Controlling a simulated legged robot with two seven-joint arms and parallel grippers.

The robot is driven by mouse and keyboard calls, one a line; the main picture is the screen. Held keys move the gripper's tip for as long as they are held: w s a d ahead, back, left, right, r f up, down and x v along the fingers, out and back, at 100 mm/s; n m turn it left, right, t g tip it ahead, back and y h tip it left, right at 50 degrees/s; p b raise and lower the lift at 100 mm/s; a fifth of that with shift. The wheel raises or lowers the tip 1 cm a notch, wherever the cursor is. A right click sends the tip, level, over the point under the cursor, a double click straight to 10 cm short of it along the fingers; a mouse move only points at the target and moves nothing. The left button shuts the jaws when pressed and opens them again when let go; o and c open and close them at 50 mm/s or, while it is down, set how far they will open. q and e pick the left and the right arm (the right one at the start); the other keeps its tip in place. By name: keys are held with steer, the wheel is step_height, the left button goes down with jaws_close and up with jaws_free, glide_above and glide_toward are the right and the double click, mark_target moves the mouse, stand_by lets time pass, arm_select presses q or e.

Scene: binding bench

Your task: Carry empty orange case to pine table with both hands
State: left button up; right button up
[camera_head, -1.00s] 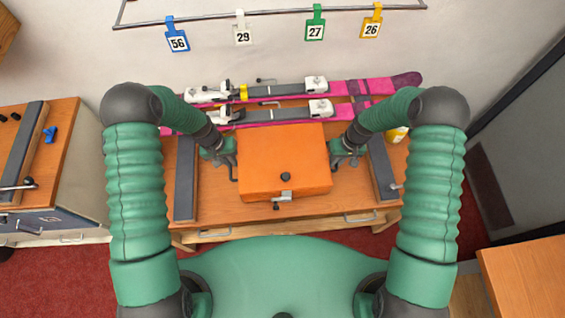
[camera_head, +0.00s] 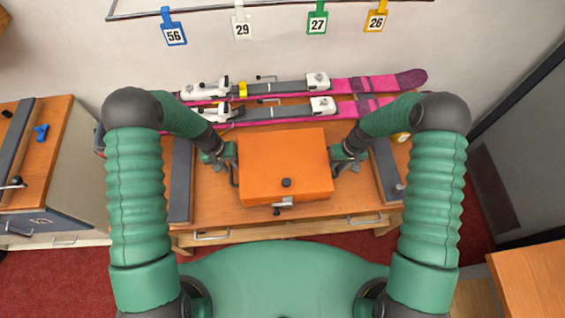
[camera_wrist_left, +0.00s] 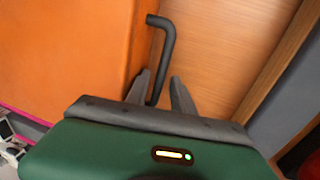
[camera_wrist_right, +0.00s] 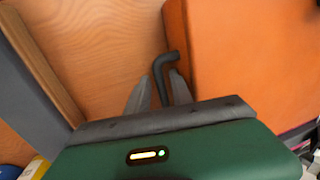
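The orange case (camera_head: 284,165), lid down with a dark knob and front latch, is in the middle of the head view at the wooden bench (camera_head: 215,205). My left gripper (camera_head: 228,160) is at its left side, with the left black bar handle (camera_wrist_left: 163,55) between its fingers in the left wrist view. My right gripper (camera_head: 340,158) is at its right side, with the right handle (camera_wrist_right: 160,72) between its fingers in the right wrist view. The inside of the case is hidden. I cannot tell which wooden top is the pine table.
Pink skis (camera_head: 365,84) lie behind the case. Dark grey rails (camera_head: 181,180) flank it on the bench. Another wooden bench (camera_head: 62,140) stands at the left, and a wooden top (camera_head: 535,285) shows at the lower right. Red carpet (camera_head: 60,285) lies in front.

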arm_select(q)
steer(key=shift+d, duration=0.15)
steer(key=shift+r, duration=0.15)
arm_select(e)
steer(key=shift+d+r, duration=0.1)
steer(key=shift+r, duration=0.15)
arm_select(q)
step_height(320, 180, up, 11)
steer(key=a, duration=0.2)
steer(key=shift+a+r, duration=0.15)
steer(key=shift+a, duration=0.15)
arm_select(e)
step_height(320, 180, up, 11)
steer(key=d, duration=0.2)
steer(key=shift+w+d, duration=0.15)
steer(key=shift+d, duration=0.05)
steer(key=shift+r, duration=0.1)
arm_select(q)
steer(key=shift+s+r, duration=0.1)
arm_select(e)
steer(key=shift+r, duration=0.1)
